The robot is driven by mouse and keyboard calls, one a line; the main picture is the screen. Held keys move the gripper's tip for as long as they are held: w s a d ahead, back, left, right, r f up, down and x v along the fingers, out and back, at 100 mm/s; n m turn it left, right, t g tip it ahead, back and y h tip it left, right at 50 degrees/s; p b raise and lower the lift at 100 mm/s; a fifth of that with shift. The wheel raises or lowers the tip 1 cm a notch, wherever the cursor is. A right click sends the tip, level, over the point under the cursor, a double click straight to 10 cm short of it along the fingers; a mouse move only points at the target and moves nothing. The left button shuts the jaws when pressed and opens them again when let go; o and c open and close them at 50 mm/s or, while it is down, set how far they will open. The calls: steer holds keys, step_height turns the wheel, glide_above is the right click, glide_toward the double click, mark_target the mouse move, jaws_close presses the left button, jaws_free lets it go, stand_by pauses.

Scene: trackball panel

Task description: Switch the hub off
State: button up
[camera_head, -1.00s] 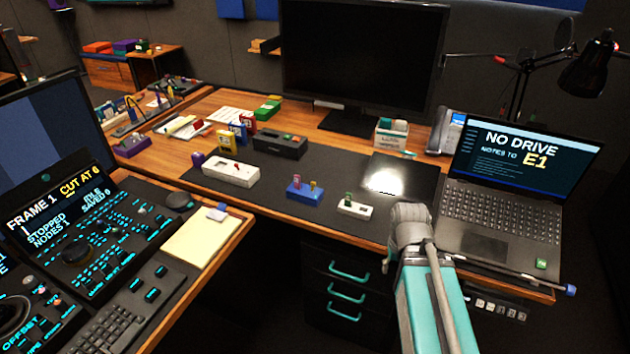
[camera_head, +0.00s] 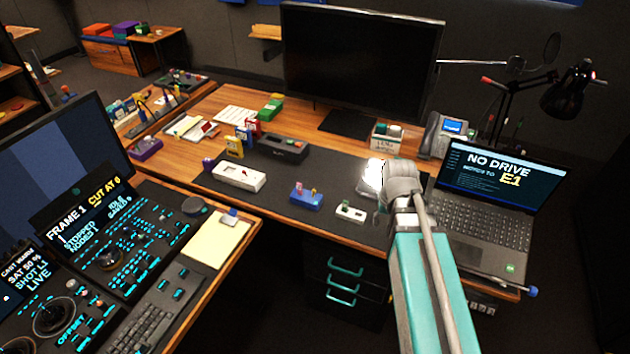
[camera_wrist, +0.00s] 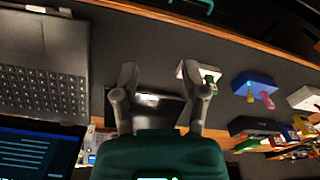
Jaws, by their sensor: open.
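Several small boxes lie on the dark desk mat, and I cannot tell for certain which is the hub. A small white box (camera_head: 352,214) has a green piece on it; it also shows in the wrist view (camera_wrist: 188,72). A blue box (camera_head: 306,200) carries upright coloured pieces, and also shows in the wrist view (camera_wrist: 247,80). A longer white box (camera_head: 238,178) with a small red part lies further left. My gripper (camera_wrist: 166,92) is open and empty in the wrist view, with the small white box beside its right finger.
An open laptop (camera_head: 485,215) reading "NO DRIVE" stands right of my arm. A black box (camera_head: 283,148) lies behind the white and blue boxes. A large monitor (camera_head: 360,60), phone (camera_head: 447,130) and lamp (camera_head: 568,92) line the back. A control console (camera_head: 105,250) is at left.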

steer(key=w+a+r+p, duration=0.2)
steer(key=w+a+r, duration=0.1)
steer(key=w, duration=0.2)
steer(key=m, duration=0.4)
glide_above(314, 191)
steer(key=shift+w+g, duration=0.25)
steer(key=shift+g, duration=0.05)
steer(key=shift+f, duration=0.2)
step_height(314, 191, down, 13)
steer(key=b, duration=1.4)
steer(key=shift+f, duration=0.2)
